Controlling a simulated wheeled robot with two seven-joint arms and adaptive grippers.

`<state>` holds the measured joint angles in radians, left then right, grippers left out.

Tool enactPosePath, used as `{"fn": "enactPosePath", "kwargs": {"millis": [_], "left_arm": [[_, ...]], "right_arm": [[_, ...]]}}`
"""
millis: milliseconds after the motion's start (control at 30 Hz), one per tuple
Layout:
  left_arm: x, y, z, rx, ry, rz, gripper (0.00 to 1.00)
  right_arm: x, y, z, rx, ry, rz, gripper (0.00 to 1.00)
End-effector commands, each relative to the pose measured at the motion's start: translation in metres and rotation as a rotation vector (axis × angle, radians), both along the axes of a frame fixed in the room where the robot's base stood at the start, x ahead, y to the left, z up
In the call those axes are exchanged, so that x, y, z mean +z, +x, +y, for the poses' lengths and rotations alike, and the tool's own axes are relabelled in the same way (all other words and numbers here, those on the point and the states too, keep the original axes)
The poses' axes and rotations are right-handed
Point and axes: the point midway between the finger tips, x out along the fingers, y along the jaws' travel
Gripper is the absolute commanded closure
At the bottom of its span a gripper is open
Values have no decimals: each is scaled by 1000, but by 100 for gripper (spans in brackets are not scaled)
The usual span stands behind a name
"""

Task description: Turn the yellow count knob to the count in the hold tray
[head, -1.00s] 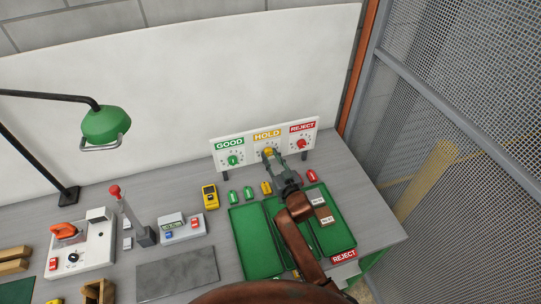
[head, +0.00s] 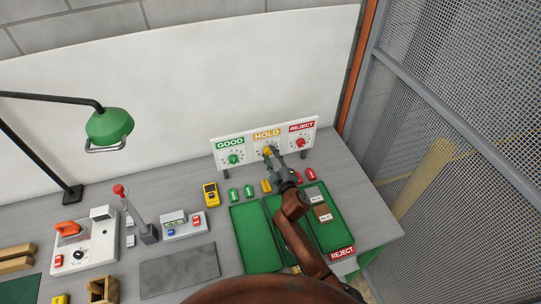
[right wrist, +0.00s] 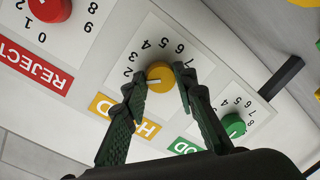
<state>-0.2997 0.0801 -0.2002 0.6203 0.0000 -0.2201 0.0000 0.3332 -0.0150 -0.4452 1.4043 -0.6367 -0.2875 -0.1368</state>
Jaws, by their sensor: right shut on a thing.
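The yellow count knob (right wrist: 159,75) sits on the HOLD dial, under the yellow HOLD sign (head: 266,134). My right gripper (right wrist: 161,80) is shut on it, one finger on each side. In the right wrist view its white mark points left, toward the low numbers; the exact number is unclear. In the head view my right gripper (head: 271,153) covers most of the dial. The hold tray (head: 271,207) is the middle green tray; my right arm hides much of it, so its contents cannot be counted. My left gripper is out of view.
The green GOOD knob (head: 233,159) and the red REJECT knob (head: 300,142) flank the HOLD dial. The right green tray (head: 335,236) holds boards with white labels. Small green, yellow and red items stand below the panel. A green lamp (head: 109,126) hangs at left.

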Motion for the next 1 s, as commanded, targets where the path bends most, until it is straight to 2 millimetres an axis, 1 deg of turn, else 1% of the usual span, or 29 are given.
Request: {"fn": "enactPosePath", "kwargs": {"millis": [200, 400, 633, 1000], "left_arm": [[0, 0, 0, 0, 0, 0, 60], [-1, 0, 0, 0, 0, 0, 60], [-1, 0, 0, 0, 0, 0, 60], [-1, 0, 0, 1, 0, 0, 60]], "right_arm": [[0, 0, 1, 1, -146, -48, 98], [0, 0, 1, 1, -233, -76, 98], [1, 0, 1, 1, -280, -91, 98], [1, 0, 1, 2, -288, -93, 98]]}}
